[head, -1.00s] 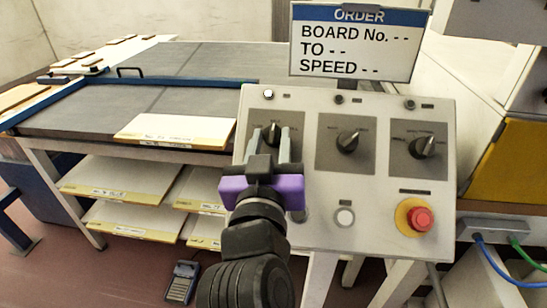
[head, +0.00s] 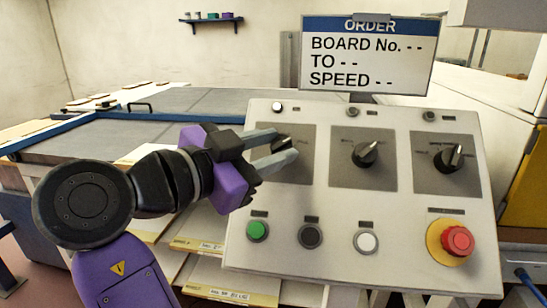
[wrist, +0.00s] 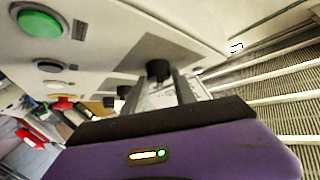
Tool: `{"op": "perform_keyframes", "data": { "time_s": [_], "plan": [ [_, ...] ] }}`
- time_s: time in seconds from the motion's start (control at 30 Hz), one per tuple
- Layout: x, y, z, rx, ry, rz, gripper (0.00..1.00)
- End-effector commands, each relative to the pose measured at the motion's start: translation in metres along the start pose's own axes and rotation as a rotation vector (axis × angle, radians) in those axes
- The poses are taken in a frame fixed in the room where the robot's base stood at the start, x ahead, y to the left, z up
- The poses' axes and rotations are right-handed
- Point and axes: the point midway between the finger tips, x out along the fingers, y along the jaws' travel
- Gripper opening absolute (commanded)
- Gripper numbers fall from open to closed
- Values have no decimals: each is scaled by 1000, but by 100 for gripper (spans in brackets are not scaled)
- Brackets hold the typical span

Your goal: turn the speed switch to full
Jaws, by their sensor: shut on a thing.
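A sloped grey control panel (head: 405,218) carries a row of three black rotary switches on dark plates. My gripper (head: 283,150) reaches in from the left, its two grey fingers closed on the left rotary switch (head: 282,142), whose knob they partly hide. In the wrist view that knob (wrist: 159,70) shows between the fingertips (wrist: 158,92). The middle switch (head: 365,153) and right switch (head: 449,158) stand free, their pointers tilted up to the right. The small print on the plates is too small to read, so I cannot tell which is the speed switch.
Below the switches are a green button (head: 258,230), a black button (head: 310,236), a white button (head: 365,242) and a red mushroom button (head: 457,241) on yellow. An order sign (head: 367,55) above reads "SPEED - -". Boards lie on racks at left.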

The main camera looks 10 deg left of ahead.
Motion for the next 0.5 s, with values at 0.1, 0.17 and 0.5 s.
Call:
{"op": "perform_keyframes", "data": {
  "time_s": [0.1, 0.17, 0.5],
  "plan": [
    [0, 0, 4, 29, -9, 41, 0],
    [1, 0, 4, 41, -10, 56, 0],
    [2, -1, 4, 72, -14, 92, 0]
  ]
}}
